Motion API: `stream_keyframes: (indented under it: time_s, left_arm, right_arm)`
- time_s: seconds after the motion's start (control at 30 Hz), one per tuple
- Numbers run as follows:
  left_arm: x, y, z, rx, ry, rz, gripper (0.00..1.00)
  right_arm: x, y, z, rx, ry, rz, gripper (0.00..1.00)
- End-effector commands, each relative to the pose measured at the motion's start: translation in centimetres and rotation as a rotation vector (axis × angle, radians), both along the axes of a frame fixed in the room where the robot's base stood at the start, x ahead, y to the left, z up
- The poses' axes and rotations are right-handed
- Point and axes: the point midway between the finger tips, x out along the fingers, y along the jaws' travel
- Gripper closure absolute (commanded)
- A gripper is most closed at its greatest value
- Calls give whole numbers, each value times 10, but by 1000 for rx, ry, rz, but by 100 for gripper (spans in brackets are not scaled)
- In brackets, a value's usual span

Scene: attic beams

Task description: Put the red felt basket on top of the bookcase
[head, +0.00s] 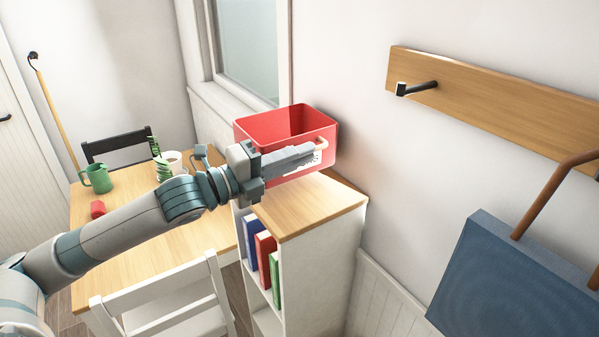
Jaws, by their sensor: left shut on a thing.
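The red felt basket (285,178) is an open box with a pale label and a light handle on its near side. It is upright over the back part of the wooden top of the white bookcase (300,212). Whether its base touches the top is hard to tell. My left gripper (314,150) is shut on the basket at its near side, by the handle, and covers part of that wall. The basket looks empty in the part I see. My right gripper is not in view.
A wooden table (140,250) with a green mug (97,178), a plant and a red object (97,209) stands left of the bookcase. A white chair (165,300) is in front. A wall rail (480,105) and a hanging blue bag (510,285) are at right.

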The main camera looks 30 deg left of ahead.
Motion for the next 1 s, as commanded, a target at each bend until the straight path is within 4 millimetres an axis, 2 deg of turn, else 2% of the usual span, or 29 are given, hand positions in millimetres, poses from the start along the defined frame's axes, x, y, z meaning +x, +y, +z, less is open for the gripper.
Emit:
stream_keyframes:
  time_s: [0.4, 0.9, 0.93, 1.0]
  left_arm:
    - [0, 0, -37, 0, 1, 0, 100]
    - [0, 0, -45, 1, -1, 0, 100]
    - [0, 0, -44, 0, 1, 0, 82]
    - [0, 0, -44, 0, 1, 0, 71]
  right_arm:
    - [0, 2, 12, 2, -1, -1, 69]
    - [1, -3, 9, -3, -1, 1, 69]
    - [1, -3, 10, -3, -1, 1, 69]
    - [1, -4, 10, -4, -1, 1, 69]
